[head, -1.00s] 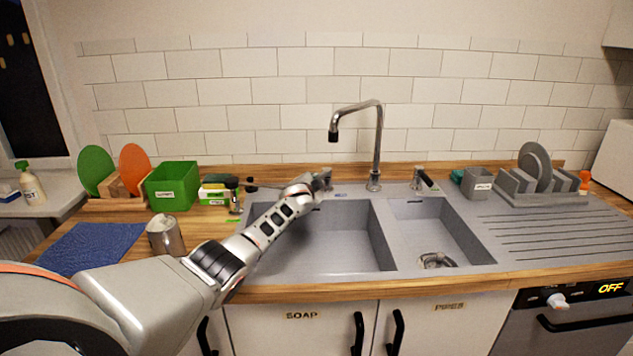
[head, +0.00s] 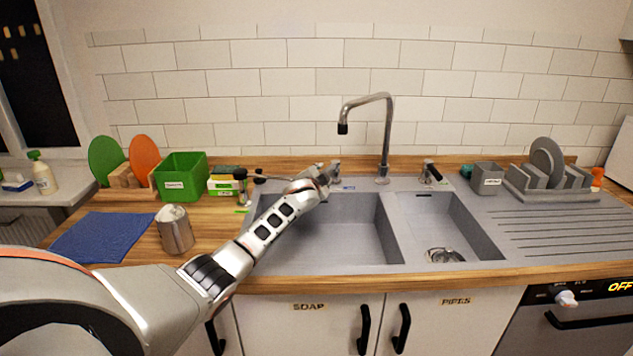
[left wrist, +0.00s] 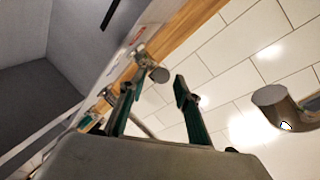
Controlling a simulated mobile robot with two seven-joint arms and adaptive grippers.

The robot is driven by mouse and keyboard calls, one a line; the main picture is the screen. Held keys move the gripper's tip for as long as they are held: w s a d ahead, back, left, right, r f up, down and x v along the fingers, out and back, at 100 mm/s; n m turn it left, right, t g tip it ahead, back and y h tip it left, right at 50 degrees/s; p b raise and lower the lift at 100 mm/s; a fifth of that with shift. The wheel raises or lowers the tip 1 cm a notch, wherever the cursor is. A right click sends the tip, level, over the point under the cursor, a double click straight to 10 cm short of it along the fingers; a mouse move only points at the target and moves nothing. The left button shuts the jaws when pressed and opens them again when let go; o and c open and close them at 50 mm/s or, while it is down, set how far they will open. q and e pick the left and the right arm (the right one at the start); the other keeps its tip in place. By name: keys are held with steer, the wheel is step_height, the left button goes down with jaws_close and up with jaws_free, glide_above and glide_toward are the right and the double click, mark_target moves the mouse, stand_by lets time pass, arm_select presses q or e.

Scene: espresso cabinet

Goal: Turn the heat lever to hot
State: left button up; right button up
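A small metal lever fitting (head: 335,171) stands behind the large basin, left of the tap (head: 383,150). A small label with blue on it (head: 348,188) sits beside this fitting, so I take it for the heat lever. My left gripper (head: 325,180) reaches over the basin's back left corner and is close to the fitting. In the left wrist view its two green-padded fingers (left wrist: 158,92) are apart. A round metal lever end (left wrist: 158,74) shows near the fingertips; I cannot tell whether they touch. My right gripper is not in view.
A second lever with a black handle (head: 430,173) stands right of the tap. A dish rack (head: 548,185) is at the right. Both basins are largely clear.

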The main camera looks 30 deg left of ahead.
arm_select(q)
steer(key=v, duration=0.8)
steer(key=shift+s, duration=0.3)
steer(key=shift+d, duration=0.1)
